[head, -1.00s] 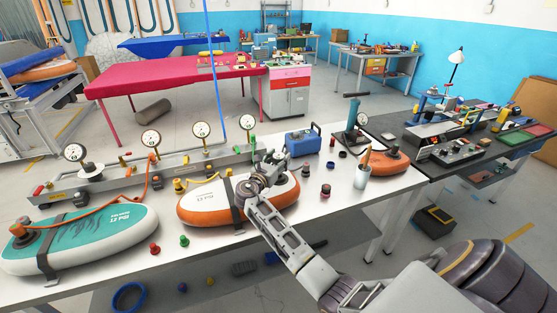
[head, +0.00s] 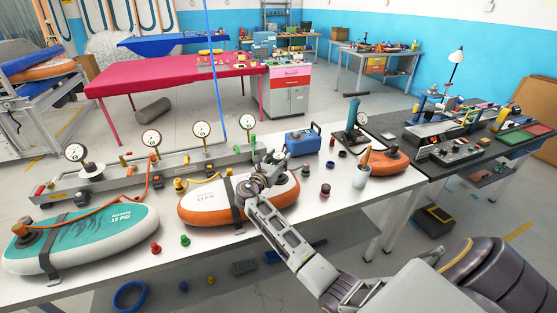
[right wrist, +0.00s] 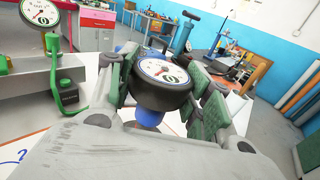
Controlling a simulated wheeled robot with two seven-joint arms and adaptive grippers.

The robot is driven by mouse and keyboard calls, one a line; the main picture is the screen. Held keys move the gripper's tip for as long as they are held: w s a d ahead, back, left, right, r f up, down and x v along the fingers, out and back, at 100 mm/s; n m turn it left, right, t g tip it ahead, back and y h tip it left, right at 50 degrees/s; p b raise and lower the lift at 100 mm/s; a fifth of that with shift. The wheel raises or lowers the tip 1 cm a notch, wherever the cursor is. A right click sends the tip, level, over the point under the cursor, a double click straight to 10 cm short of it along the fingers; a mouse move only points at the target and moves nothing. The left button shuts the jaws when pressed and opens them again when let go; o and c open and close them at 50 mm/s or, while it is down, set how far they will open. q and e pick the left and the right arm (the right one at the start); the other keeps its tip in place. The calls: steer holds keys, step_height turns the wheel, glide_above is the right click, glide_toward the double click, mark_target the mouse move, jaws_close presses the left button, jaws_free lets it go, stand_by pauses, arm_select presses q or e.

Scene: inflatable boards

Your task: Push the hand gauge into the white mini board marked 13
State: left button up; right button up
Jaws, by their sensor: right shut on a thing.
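The white-topped board with an orange side (head: 205,208) lies on the white bench in the head view, with a dark strap across it. Its printed number is too small to read surely. My right gripper (head: 263,172) is over the board's far right part. In the right wrist view my right gripper (right wrist: 163,92) is shut on the hand gauge (right wrist: 160,72), a round black gauge with a white dial and a blue stem (right wrist: 149,117). The stem's lower end is hidden by my gripper, so I cannot tell if it touches the board. My left gripper is not in view.
A teal board (head: 95,236) lies at the left of the bench. A rail with several dial gauges (head: 120,178) runs behind. A blue box (head: 302,142), a grey cup (head: 363,169) and a small orange board (head: 388,162) stand to the right. Small red and green caps lie in front.

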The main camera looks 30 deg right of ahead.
steer(key=shift+f+b, duration=0.6)
steer(key=shift+f, duration=0.8)
stand_by(0.5)
steer(key=o, duration=1.2)
steer(key=shift+c, duration=0.2)
steer(key=shift+s+a, duration=0.1)
steer(key=shift+a, duration=0.05)
steer(key=v, duration=1.1)
steer(key=shift+s+a, duration=0.15)
steer(key=shift+a, duration=0.15)
